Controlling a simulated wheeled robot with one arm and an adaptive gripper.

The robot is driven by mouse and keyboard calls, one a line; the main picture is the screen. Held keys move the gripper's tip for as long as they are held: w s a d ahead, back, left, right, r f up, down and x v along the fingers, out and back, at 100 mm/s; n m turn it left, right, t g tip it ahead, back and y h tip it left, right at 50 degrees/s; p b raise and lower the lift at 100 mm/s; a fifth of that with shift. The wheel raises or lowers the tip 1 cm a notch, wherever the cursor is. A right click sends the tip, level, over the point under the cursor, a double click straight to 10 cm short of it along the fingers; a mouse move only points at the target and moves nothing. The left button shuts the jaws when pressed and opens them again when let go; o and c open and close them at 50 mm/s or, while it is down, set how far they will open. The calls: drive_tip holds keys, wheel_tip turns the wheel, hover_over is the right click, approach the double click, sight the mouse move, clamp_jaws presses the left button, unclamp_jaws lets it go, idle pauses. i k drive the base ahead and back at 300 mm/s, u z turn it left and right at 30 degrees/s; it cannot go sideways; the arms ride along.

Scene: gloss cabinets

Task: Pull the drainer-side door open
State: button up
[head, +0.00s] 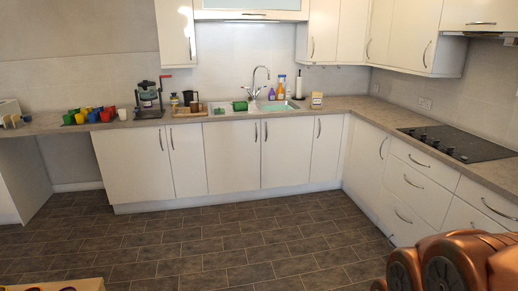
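The sink (278,106) is set in the worktop at the back wall, with its drainer (222,108) on the left side. Below the drainer is a white gloss door (231,158) with a vertical handle (256,132) near its upper right edge. It looks shut, flush with its neighbours. The door to its right (286,155), under the basin, also looks shut; its handle (266,132) is at its upper left, close beside the first. My gripper is not in view; only copper-coloured parts of my arm show at the lower right, far from the doors.
The tiled floor (220,240) before the doors is clear. Drawers (415,187) and a black hob (460,144) line the right side. Coloured cups (90,115) and a juicer (147,100) stand on the left worktop. A tan-edged object (50,286) shows at bottom left.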

sight(232, 148)
drive_tip(key=u, duration=0.1)
drive_tip(key=i, duration=1.75)
drive_tip(key=u, duration=0.4)
drive_tip(key=i, duration=1.7)
drive_tip(key=u, duration=0.5)
drive_tip(key=i, duration=0.9)
drive_tip(key=u, duration=0.05)
